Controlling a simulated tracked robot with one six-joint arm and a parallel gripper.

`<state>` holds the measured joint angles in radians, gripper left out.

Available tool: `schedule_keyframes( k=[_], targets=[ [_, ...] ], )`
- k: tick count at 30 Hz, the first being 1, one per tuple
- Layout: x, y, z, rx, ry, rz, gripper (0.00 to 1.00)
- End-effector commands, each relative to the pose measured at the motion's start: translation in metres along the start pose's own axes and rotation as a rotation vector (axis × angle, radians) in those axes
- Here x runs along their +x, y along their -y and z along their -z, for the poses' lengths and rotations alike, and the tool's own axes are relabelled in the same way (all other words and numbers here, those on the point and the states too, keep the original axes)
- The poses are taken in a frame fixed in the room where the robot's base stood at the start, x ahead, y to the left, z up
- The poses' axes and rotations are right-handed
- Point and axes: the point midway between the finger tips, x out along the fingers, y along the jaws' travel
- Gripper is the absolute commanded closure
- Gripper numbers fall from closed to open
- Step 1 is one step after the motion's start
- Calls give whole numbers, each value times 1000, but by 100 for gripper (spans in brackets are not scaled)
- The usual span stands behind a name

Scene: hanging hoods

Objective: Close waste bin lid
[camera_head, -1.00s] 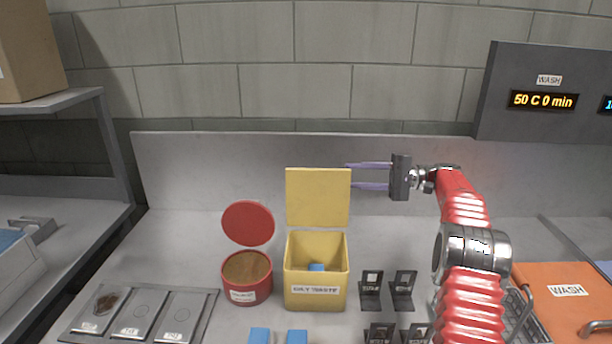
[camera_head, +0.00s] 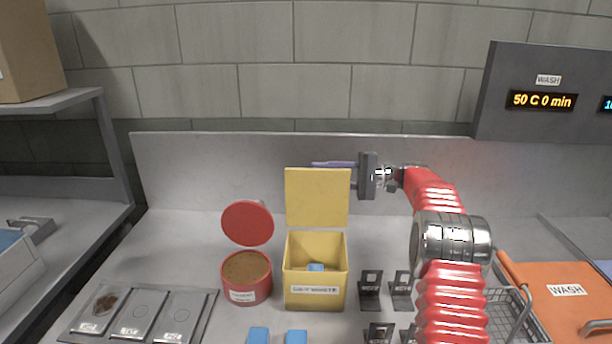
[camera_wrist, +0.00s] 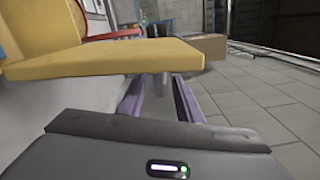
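The yellow waste bin (camera_head: 316,291), labelled as oily waste, stands on the steel counter with a blue item (camera_head: 316,267) inside. Its square yellow lid (camera_head: 317,198) stands upright, open, at the bin's back edge. My gripper (camera_head: 335,164) is at the upper right of the lid, with its fingers pointing left and partly hidden behind the lid. In the wrist view the lid (camera_wrist: 110,60) crosses just over the purple fingers (camera_wrist: 160,98), which are spread apart with nothing between them. I cannot tell whether they touch the lid.
A red tin (camera_head: 246,277) with its round red lid (camera_head: 247,223) raised stands left of the bin. Small black stands (camera_head: 370,289) are to the right, blue blocks (camera_head: 259,335) in front, and a metal tray (camera_head: 140,314) at the left. The back panel (camera_head: 230,170) is close behind.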

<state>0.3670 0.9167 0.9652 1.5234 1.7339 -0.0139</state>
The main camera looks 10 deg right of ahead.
Motion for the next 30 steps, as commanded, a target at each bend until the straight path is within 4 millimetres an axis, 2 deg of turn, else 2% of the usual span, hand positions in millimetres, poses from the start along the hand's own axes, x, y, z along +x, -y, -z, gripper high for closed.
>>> schedule_keyframes(
  k=[3, 9, 21, 30],
  targets=[
    [19, 0, 0, 1, 2, -1, 68],
    [40, 0, 0, 1, 0, -1, 68],
    [46, 0, 0, 0, -1, -1, 68],
    [46, 0, 0, 0, 0, -1, 89]
  ],
)
